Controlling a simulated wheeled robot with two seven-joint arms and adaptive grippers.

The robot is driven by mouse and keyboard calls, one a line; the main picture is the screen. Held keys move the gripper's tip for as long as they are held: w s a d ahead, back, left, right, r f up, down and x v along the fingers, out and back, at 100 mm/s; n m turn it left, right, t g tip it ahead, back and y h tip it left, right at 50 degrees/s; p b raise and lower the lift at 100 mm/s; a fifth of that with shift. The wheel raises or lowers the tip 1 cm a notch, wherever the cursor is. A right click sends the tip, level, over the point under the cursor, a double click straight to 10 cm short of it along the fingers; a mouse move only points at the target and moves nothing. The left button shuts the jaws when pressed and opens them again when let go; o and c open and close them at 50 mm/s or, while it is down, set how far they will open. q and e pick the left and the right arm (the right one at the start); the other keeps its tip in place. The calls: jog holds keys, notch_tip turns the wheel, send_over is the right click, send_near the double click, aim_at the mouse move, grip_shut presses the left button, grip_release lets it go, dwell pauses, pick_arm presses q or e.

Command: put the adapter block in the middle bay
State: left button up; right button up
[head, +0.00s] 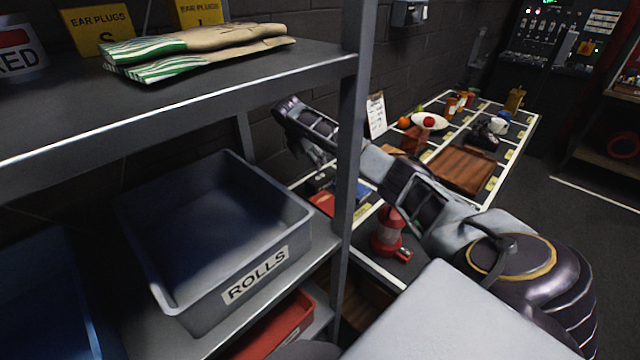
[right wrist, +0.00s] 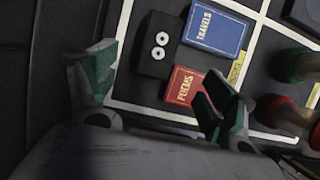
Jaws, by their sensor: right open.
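A black block with two white-ringed round sockets, which looks like the adapter block (right wrist: 150,62), lies on the dark table in the right wrist view. My right gripper (right wrist: 152,92) is open and empty, with green-padded fingers apart. The block lies beyond the gap between its fingertips and is not touched. In the head view my right arm reaches over the table's near left end, and the right gripper (head: 317,157) is partly hidden and small there. White lines divide the table (head: 373,258) into bays; I cannot tell which is the middle one. My left gripper is not in view.
A red book (right wrist: 184,86) and a blue book (right wrist: 216,29) lie right beside the block. A red lantern-like object (head: 388,236) stands nearby. A shelf post (head: 350,130) and a grey ROLLS bin (head: 236,310) stand left of my arm.

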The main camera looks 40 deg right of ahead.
aim_at(320, 177)
jog(key=x, duration=0.8)
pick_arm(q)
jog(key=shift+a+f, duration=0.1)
pick_arm(e)
jog(key=shift+d+f, duration=0.1)
jog(key=shift+f, duration=0.05)
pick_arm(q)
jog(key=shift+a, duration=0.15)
pick_arm(e)
jog(key=shift+f, duration=0.1)
jog(key=shift+d+f, duration=0.25)
jog(key=shift+f, duration=0.25)
jog(key=shift+x, duration=1.8)
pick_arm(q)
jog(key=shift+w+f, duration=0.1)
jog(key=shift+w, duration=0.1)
pick_arm(e)
jog(key=shift+d+f, duration=0.1)
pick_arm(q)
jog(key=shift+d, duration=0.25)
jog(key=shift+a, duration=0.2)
